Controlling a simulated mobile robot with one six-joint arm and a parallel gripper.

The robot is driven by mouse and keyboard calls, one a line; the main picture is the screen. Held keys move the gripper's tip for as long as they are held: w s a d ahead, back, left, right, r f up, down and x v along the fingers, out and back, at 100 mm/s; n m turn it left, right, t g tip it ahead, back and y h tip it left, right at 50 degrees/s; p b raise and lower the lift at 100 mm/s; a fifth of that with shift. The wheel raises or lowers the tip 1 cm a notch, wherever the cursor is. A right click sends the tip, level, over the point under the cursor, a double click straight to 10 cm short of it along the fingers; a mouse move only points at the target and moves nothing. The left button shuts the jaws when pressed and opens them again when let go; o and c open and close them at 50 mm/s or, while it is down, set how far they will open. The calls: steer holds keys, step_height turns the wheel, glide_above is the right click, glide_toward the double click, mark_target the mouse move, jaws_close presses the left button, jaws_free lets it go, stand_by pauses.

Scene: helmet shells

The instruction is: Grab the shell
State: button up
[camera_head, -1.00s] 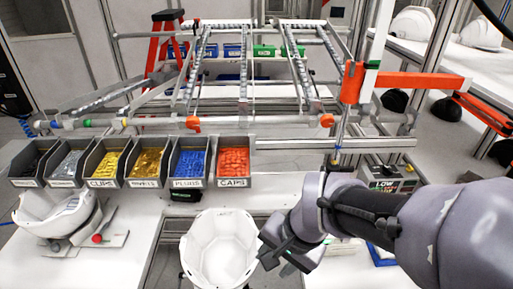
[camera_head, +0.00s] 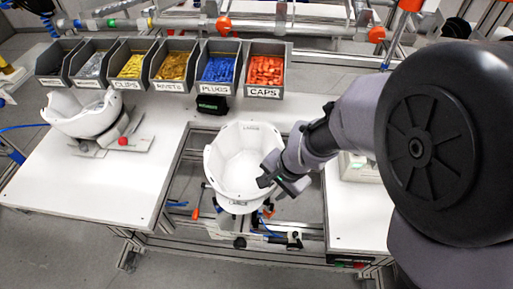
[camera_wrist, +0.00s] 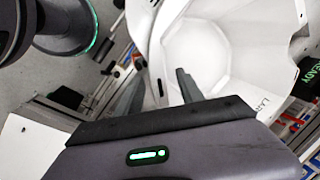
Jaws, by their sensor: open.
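A white helmet shell (camera_head: 232,158) sits open side up in the gap between two white worktops, on a fixture below it. My gripper (camera_head: 268,180) is at the shell's right rim in the head view. In the wrist view my gripper (camera_wrist: 158,85) has its two dark fingers apart. The white shell (camera_wrist: 215,55) fills the space ahead of them, and its near wall appears to lie between the fingers. I cannot tell whether either finger touches it. A second white shell (camera_head: 82,115) rests on a stand on the left worktop.
A row of grey bins (camera_head: 165,65) with coloured parts lines the back, labels including clips, rivets, plugs and caps. The left worktop (camera_head: 110,185) has free room at its front. A red knob (camera_head: 123,141) is beside the left shell. Rails run behind the bins.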

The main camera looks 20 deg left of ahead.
steer(key=shift+r, duration=0.1)
jaws_close()
stand_by(1.3)
